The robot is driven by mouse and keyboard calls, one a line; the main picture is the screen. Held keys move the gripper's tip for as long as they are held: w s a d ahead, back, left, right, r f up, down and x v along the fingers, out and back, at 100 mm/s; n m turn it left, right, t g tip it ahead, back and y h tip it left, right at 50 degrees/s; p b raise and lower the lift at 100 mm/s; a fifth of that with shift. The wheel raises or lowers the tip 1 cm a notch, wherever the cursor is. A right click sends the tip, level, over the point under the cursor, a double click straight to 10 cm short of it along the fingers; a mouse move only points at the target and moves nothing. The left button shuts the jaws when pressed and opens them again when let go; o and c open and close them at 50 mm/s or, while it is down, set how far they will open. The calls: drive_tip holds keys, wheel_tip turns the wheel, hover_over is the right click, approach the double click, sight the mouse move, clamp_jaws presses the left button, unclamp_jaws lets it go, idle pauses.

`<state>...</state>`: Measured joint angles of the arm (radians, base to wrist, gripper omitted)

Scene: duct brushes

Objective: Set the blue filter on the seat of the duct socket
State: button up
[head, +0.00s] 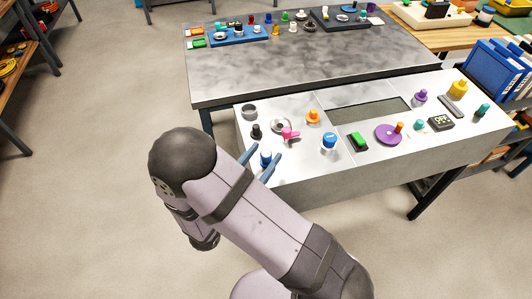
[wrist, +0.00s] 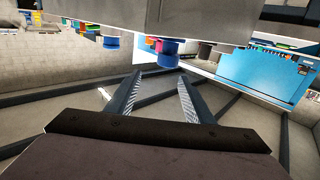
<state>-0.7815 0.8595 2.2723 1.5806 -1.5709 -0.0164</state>
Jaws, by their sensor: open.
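A small blue cylinder (head: 265,159), likely the blue filter, stands at the near left corner of the light metal panel. My gripper (head: 264,151) is open, and in the head view its fingers lie to either side of this cylinder. In the wrist view, which looks upside down, the blue cylinder (wrist: 168,55) shows beyond the fingertips of my gripper (wrist: 159,74), between their lines and not gripped. A dark-mouthed grey ring (head: 249,109) at the panel's far left corner may be the duct socket; I cannot tell for sure.
Near the cylinder stand a black knob (head: 256,132), a pink handle (head: 290,133) and a blue-and-white knob (head: 329,141). Farther right are a green button (head: 358,142) and a purple disc (head: 387,136). A recessed dark window (head: 368,109) lies at the back.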

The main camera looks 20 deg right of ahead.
sight(266, 154)
wheel_tip(266, 154, up, 6)
drive_tip(key=d+p, duration=0.1)
drive_tip(key=p, duration=0.5)
drive_tip(key=f+y, duration=0.1)
drive_tip(key=f, duration=0.1)
drive_tip(key=a+f+g, duration=0.1)
drive_tip(key=f, duration=0.2)
drive_tip(key=f+g+y, duration=0.1)
drive_tip(key=f, duration=0.1)
drive_tip(key=shift+w+a+f+y, duration=0.25)
drive_tip(key=shift+w+a+y, duration=0.05)
drive_tip(key=shift+x, duration=1.1)
drive_tip(key=shift+w+d+p, duration=0.2)
drive_tip(key=shift+d+p, duration=0.2)
drive_tip(key=shift+p, duration=0.2)
drive_tip(key=shift+p+x, duration=0.85)
drive_tip(key=shift+x, duration=1.35)
drive_tip(key=shift+f, duration=0.2)
drive_tip(key=shift+c, duration=0.3)
clamp_jaws()
